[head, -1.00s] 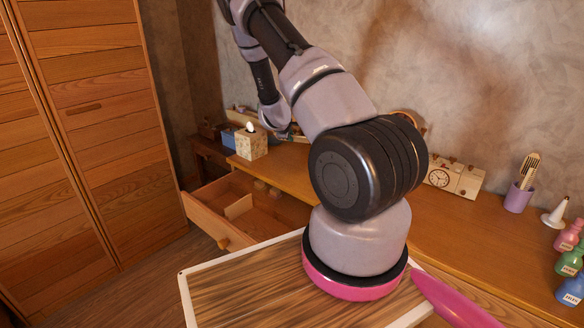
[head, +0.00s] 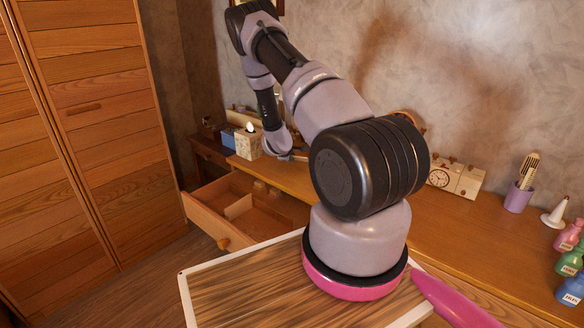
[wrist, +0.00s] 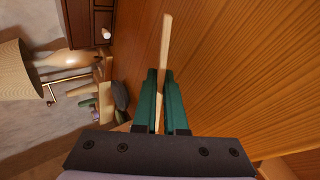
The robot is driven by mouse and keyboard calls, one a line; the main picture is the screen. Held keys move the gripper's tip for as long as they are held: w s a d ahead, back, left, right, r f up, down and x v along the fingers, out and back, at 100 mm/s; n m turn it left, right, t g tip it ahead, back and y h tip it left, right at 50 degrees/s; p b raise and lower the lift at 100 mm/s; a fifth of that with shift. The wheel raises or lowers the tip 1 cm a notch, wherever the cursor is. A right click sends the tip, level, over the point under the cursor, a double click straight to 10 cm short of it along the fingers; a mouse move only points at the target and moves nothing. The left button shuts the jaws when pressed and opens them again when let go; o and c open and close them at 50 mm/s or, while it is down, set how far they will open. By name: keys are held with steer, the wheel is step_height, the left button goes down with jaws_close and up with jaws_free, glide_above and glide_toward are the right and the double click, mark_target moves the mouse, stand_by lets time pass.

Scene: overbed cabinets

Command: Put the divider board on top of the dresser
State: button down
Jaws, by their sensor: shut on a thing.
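The divider board (wrist: 166,45) is a thin, light wooden strip. In the wrist view my gripper (wrist: 160,82), with green fingers, is shut on it, and the board sticks out past the fingertips. The dresser's wooden top (head: 450,222) runs along the wall in the head view. Its wood also fills the right of the wrist view (wrist: 240,60). In the head view my arm's end is over the far left part of the top, just right of the tissue box; the fingers and board are too small to make out clearly there. I cannot tell whether the board touches the top.
A drawer (head: 205,212) stands open at the dresser's left, with light dividers (head: 238,207) inside. A tissue box (head: 248,143) stands close to my arm's end. A clock block (head: 440,178), a purple cup (head: 517,198) and bottles (head: 568,262) stand further right. The middle top is clear.

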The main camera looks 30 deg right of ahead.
steer(key=shift+f, duration=0.25)
steer(key=c, duration=1.1)
jaws_free()
steer(key=shift+c, duration=0.2)
steer(key=shift+v, duration=4.05)
step_height(320, 180, up, 8)
steer(key=s+a, duration=0.1)
steer(key=shift+s+a, duration=0.3)
